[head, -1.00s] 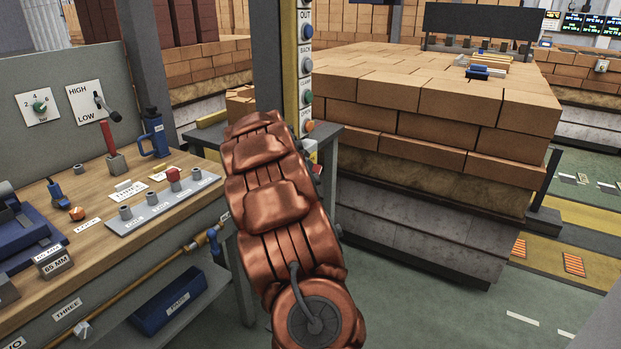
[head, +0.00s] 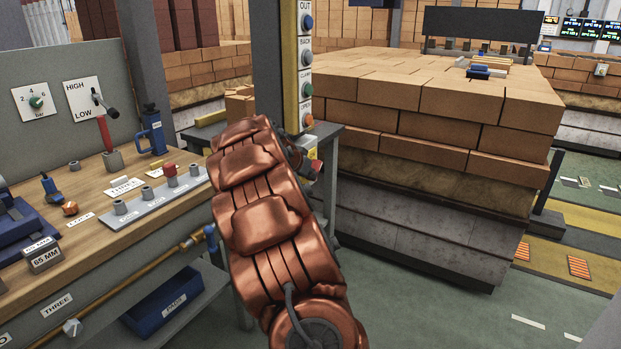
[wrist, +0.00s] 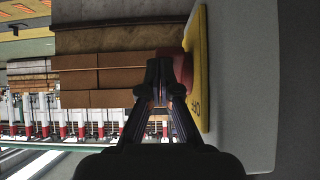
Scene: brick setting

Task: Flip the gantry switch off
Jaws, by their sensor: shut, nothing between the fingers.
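In the wrist view the yellow plate (wrist: 202,70) stands edge-on at the right, with the red handle (wrist: 187,66) sticking out toward my gripper. My gripper (wrist: 160,68) is shut and empty, its tips just left of the red handle. I cannot tell whether they touch. In the head view my gripper is mostly hidden behind the arm.
The post carries several buttons (head: 307,90) above the switch. A workbench (head: 190,205) with tools and a lever panel is at left. A large brick stack (head: 430,95) stands behind to the right. The green floor (head: 440,310) at front right is clear.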

